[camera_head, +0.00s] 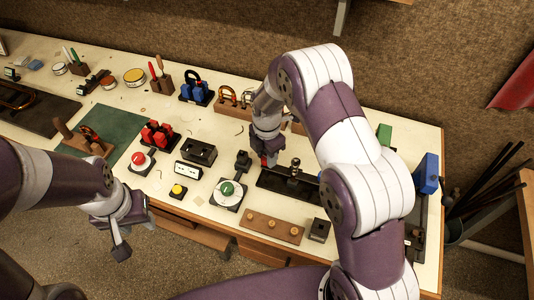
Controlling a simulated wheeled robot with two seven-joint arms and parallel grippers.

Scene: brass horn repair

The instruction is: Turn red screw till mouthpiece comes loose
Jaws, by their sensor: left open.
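A long black base (272,183) lies on the bench right of the middle. A small upright metal piece (295,168), possibly the mouthpiece, stands on it. A small red part (264,160), possibly the red screw, shows at the left end of the base. My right gripper (267,150) points down right at this red part. Its fingers cover much of that spot, so I cannot tell whether they grip it. My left gripper (122,248) is open and empty, off the front edge of the bench at the left.
Near the bench front are a green-knob dial (227,193), a red-knob dial (141,160), a yellow button (178,190) and a brown block with pegs (271,228). A blue block (426,174) stands at the right end. Several tools line the back.

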